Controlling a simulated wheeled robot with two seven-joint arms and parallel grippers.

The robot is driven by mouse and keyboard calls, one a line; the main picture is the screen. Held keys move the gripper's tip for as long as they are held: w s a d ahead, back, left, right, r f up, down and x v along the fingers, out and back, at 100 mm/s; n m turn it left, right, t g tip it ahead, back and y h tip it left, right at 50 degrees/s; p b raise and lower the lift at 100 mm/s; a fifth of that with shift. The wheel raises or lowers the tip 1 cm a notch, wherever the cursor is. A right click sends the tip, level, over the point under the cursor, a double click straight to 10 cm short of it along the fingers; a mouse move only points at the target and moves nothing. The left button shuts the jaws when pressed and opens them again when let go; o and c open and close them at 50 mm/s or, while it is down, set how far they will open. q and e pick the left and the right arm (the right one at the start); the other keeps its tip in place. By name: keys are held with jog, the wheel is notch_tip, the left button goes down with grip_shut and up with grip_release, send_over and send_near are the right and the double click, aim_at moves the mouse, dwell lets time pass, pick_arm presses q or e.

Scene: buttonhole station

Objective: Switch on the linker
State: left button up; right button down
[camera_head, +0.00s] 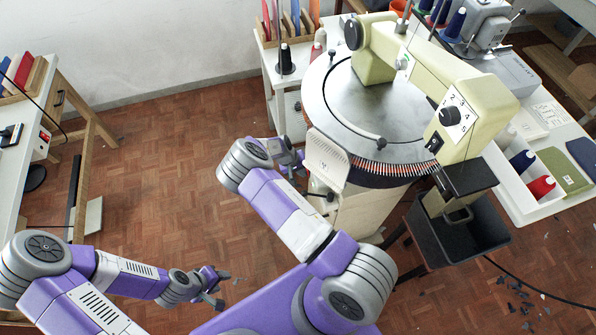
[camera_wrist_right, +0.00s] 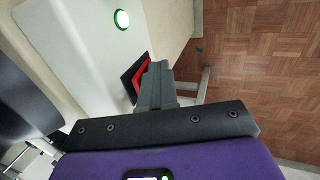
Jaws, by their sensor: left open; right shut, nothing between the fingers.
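The linker (camera_head: 372,105) is a cream machine with a round steel dial ringed by points, at the upper right of the head view. In the right wrist view, its pale panel (camera_wrist_right: 80,50) carries a red rocker switch (camera_wrist_right: 142,74) in a black frame and a green lit lamp (camera_wrist_right: 122,19). My right gripper (camera_wrist_right: 160,68) is shut and empty, its tips right beside the switch and partly covering it; I cannot tell whether they touch. In the head view, the switch is hidden. My left gripper (camera_head: 215,288) is open and empty over the floor, far from the linker.
A black bin (camera_head: 455,235) stands in front of the linker. A white table (camera_head: 535,165) with thread cones is at the right. A workbench (camera_head: 30,140) stands at the left. The parquet floor (camera_head: 150,150) between is clear.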

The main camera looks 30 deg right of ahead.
jog(key=shift+r+p, duration=0.45)
jog(key=shift+r, duration=0.4)
jog(key=w+a+r, duration=0.2)
jog(key=a+r, duration=0.6)
jog(key=a, duration=0.1)
jog(key=shift+w+p, duration=0.3)
jog(key=shift+p, duration=0.15)
